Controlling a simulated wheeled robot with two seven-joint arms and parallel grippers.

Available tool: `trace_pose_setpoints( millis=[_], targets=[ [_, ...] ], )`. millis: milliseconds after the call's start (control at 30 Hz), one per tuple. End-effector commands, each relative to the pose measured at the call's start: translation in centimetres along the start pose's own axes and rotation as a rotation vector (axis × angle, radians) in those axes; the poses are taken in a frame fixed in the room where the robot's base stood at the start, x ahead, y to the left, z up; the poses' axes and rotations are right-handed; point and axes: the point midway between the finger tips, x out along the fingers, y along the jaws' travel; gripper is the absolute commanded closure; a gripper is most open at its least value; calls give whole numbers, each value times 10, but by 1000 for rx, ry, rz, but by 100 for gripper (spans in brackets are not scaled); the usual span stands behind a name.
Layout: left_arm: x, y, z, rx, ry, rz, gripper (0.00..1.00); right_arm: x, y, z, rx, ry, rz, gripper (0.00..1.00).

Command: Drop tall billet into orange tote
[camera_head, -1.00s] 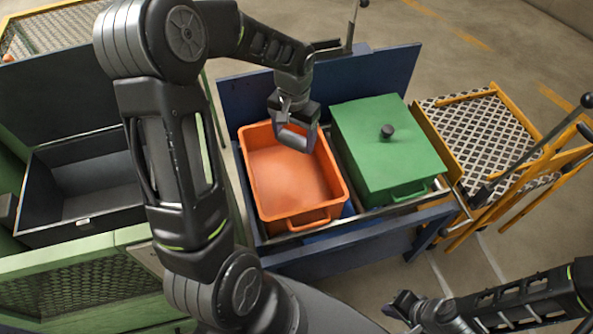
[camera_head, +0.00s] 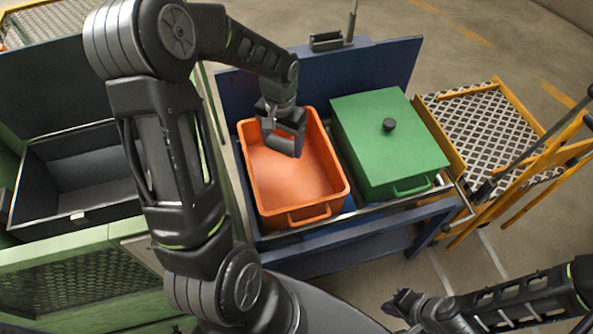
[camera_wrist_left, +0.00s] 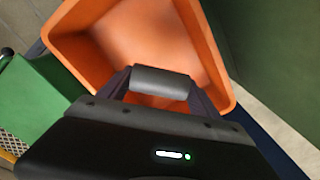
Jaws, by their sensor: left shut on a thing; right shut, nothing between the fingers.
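My left gripper (camera_head: 282,132) is over the orange tote (camera_head: 328,174), pointing down toward its far part. It is shut on the tall billet, a dark grey cylinder (camera_wrist_left: 162,82) that lies across between the fingers in the left wrist view. In the head view the billet is hard to tell from the dark fingers. The tote's inside (camera_wrist_left: 175,35) shows beyond the billet and looks empty where visible. My right gripper (camera_head: 402,304) is shut and empty at the lower right, away from the tote.
A green lidded box (camera_head: 388,150) with a black knob stands right beside the tote on the blue bench (camera_head: 380,246). An open dark furnace box (camera_head: 85,190) is at left. A yellow cart (camera_head: 490,125) stands at right.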

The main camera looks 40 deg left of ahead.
Motion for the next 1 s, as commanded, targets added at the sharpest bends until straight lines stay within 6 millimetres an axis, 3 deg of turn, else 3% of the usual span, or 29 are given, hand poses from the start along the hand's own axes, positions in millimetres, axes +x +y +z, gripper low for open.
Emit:
trace_pose_setpoints(
  millis=[33, 233, 633, 667, 933, 1000],
  targets=[
    [10, 0, -1, 0, 2, 0, 100, 8, 3, 0, 0, 0, 0, 100],
    [24, 0, -1, 0, 3, 0, 100, 18, 7, 0, -1, 0, 1, 100],
    [27, 0, -1, 0, 3, -1, 100, 20, 8, 0, -1, 0, 1, 100],
    [27, 0, -1, 0, 3, -1, 26, 20, 8, 0, -1, 0, 1, 100],
    [27, 0, 0, 0, 2, 0, 4, 20, 8, 0, -1, 0, 1, 100],
    [27, 0, 0, 0, 1, 0, 2, 20, 8, 0, -1, 0, 1, 100]
  ],
)
